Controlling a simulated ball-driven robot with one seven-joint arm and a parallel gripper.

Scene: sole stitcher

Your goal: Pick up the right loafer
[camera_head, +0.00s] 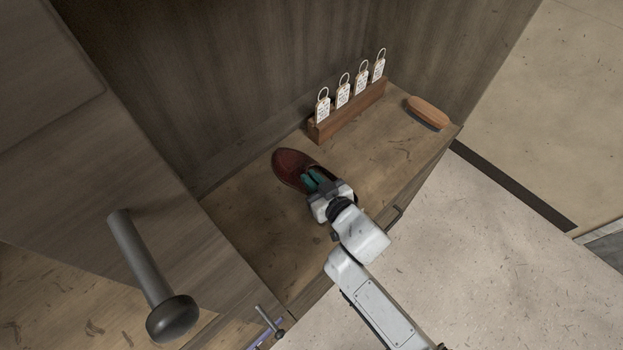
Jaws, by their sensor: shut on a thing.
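One dark red-brown loafer (290,168) is on or just above the wooden bench top, left of the middle of the view. Its toe points to the upper left. My gripper (316,182) reaches in from the lower right, with its green-tipped fingers at the shoe's opening. The gripper is shut on the loafer. The gripper body and wrist hide the heel end. I cannot tell whether the sole touches the bench.
A wooden rack (348,112) with several white looped tags stands behind the shoe. A brown brush-like block (428,112) lies at the bench's right end. A grey post with a round dark knob (172,318) stands at lower left. The bench top (250,235) is clear left of my arm.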

